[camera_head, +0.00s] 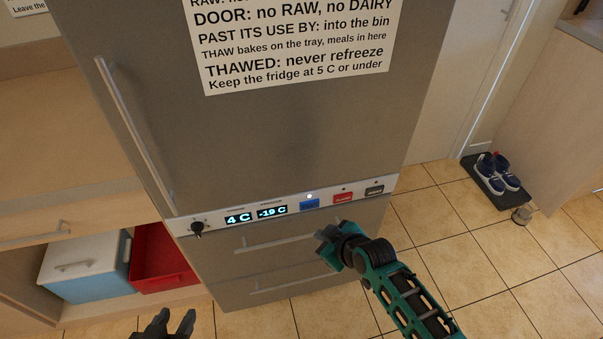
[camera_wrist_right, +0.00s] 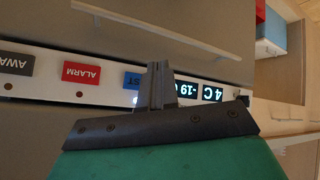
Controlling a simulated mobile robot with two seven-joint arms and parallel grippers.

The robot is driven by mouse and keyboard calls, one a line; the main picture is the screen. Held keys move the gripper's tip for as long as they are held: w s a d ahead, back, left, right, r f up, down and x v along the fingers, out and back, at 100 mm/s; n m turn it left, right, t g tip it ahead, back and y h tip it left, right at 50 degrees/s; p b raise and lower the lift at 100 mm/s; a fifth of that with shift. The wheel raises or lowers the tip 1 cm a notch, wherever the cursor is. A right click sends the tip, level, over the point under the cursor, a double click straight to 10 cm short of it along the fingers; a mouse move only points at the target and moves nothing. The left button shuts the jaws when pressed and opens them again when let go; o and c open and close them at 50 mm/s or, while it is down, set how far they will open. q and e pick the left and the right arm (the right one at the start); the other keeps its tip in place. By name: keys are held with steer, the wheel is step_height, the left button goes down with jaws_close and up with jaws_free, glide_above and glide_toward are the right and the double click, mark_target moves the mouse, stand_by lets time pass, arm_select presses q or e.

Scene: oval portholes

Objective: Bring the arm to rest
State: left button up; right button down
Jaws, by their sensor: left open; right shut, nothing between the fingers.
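My right gripper (camera_head: 328,244) is in front of the lower part of the grey fridge (camera_head: 290,140), just below the control panel (camera_head: 222,222). Its fingers are shut with nothing between them; in the right wrist view the closed fingers (camera_wrist_right: 158,82) overlap the panel strip beside the blue button (camera_wrist_right: 134,80). I cannot tell whether they touch anything. My left gripper (camera_head: 170,322) shows at the bottom edge of the head view, open and empty, over the floor in front of the fridge. Most of the left arm is out of view.
The panel has a knob (camera_head: 197,228), displays reading 4 C and -19 C, a red button (camera_head: 343,198) and a dark button (camera_head: 375,190). A white-lidded box (camera_head: 85,262) and red crate (camera_head: 158,258) sit low at left. Shoes (camera_head: 497,172) lie on a mat at right.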

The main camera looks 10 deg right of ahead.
steer(key=s+d+r+m+t, duration=0.1)
steer(key=s+r+m, duration=0.1)
steer(key=s, duration=0.4)
steer(key=s+d+r+m+t+h, duration=0.1)
steer(key=s+d+m, duration=0.1)
steer(key=s, duration=0.5)
steer(key=shift+s+r+m, duration=0.25)
steer(key=shift+r+m, duration=0.15)
steer(key=shift+m, duration=0.2)
steer(key=shift+d, duration=0.1)
